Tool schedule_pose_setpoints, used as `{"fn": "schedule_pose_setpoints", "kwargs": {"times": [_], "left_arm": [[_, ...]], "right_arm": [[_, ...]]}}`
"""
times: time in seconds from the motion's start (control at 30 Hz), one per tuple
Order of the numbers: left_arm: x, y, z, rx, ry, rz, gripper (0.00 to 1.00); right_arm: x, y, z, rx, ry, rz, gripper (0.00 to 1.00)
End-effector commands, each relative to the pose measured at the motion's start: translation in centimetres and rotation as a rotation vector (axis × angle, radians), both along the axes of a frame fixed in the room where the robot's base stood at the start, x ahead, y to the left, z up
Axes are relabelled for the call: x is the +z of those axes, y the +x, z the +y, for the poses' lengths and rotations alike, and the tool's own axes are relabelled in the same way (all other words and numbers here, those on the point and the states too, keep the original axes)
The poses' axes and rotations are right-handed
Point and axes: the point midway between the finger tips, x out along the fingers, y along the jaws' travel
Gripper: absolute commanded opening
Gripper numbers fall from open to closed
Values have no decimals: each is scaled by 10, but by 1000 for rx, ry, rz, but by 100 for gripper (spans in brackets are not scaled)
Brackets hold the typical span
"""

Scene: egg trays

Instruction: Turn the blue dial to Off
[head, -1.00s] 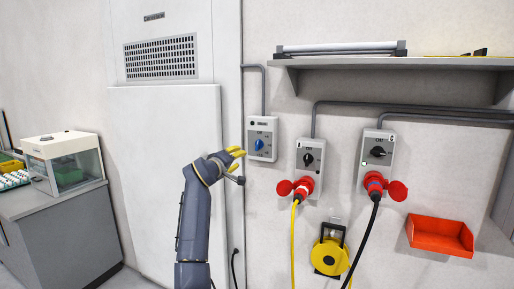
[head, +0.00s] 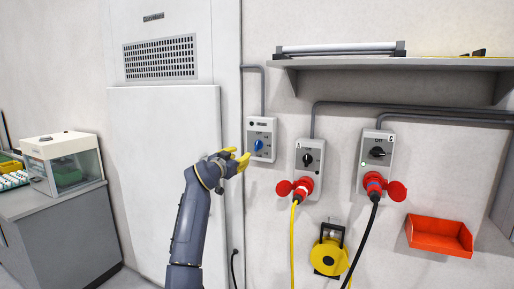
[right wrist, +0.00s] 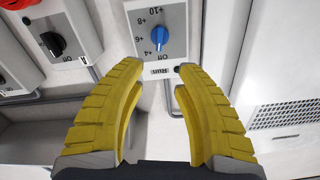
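The blue dial (head: 258,144) is on a grey wall box (head: 262,130) beside the tall white panel. My right gripper (head: 240,158) is just left of and below the box. Its yellow fingers (right wrist: 158,68) are open and empty, apart from the dial. My left gripper is not in view.
Two switch boxes with black knobs (head: 307,159) (head: 377,152) and red plugs are to the right. A shelf (head: 390,63) is above, an orange bin (head: 440,236) at lower right. A yellow cable reel (head: 329,257) hangs below. A cabinet (head: 60,235) stands left.

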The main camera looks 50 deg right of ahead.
Motion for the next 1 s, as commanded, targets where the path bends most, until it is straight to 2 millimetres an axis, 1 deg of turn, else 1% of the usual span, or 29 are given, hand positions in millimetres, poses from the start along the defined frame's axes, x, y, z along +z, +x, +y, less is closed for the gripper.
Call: {"fn": "schedule_pose_setpoints", "kwargs": {"times": [0.6, 0.7, 0.8, 1.0], "left_arm": [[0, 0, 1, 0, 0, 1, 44], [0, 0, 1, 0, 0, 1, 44], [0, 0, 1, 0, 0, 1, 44], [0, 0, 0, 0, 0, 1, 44]], "right_arm": [[0, 29, -105, -2, 0, 4, 33], [0, 34, -120, -1, -1, 5, 33], [0, 37, -133, -1, 0, 5, 33], [0, 43, -148, 0, -1, 4, 33]]}}
